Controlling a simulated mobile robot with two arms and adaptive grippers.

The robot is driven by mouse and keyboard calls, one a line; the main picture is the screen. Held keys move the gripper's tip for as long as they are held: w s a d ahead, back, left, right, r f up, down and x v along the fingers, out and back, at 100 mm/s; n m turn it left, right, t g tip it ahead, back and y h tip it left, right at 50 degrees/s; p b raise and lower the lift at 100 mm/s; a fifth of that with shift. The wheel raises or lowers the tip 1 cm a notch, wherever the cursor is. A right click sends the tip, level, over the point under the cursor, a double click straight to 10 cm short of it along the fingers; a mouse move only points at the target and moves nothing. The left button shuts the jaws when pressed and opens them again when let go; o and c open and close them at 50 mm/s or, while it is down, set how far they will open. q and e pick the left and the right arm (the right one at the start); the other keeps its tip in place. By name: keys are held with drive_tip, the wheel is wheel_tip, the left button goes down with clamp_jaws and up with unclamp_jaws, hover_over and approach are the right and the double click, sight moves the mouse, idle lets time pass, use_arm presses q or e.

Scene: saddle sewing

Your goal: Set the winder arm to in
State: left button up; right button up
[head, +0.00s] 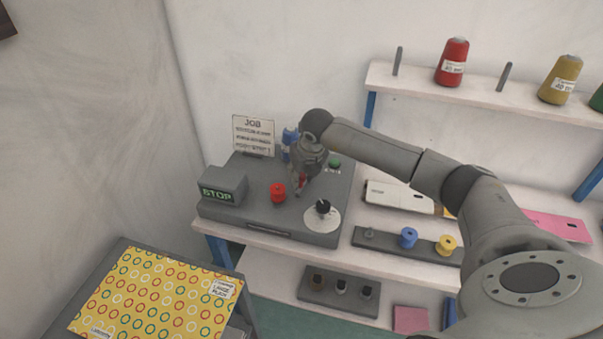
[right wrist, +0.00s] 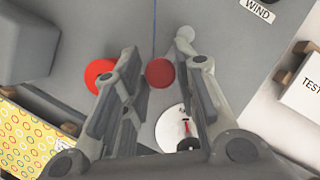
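The winder (head: 270,232) is a grey base on the white bench. The winder arm's red round knob (right wrist: 160,74) shows between my right gripper's fingers in the right wrist view; a bit of red shows by the fingers in the head view. My right gripper (head: 299,188) points down over the base. Its fingers are apart on both sides of the knob, with gaps visible in the right wrist view. The rest of the winder arm is mostly hidden. A red bobbin (head: 278,193) sits left of the gripper. My left gripper is not in view.
A white dial with a black knob (head: 323,207) lies just right of the gripper. A JOB card (head: 253,135) and a green button (head: 335,164) are behind. A bobbin rack (head: 405,249) stands to the right.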

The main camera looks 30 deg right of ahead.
clamp_jaws()
drive_tip(key=shift+w+a+f+m+h+b, duration=0.2)
drive_tip(key=shift+w+m+h+b, duration=0.1)
drive_tip(key=shift+m+b, duration=0.5)
drive_tip(key=shift+w+a+m+g+h+b, duration=0.2)
drive_tip(key=shift+w+m+g+h+b, duration=0.15)
drive_tip(key=shift+m+b, duration=0.65)
drive_tip(key=shift+w+a+r+m+g+h+b, duration=0.1)
drive_tip(key=shift+w+r+m+g+h+b, duration=0.2)
drive_tip(key=shift+m+b, duration=0.45)
drive_tip(key=shift+w+f+m+g+h+b, duration=0.1)
drive_tip(key=shift+w+m+h+b, duration=0.15)
drive_tip(key=shift+w+m+b, duration=0.45)
drive_tip(key=shift+s, duration=0.3)
drive_tip(key=shift+r+m, duration=0.1)
drive_tip(key=shift+m, duration=0.15)
drive_tip(key=o, duration=0.5)
unclamp_jaws()
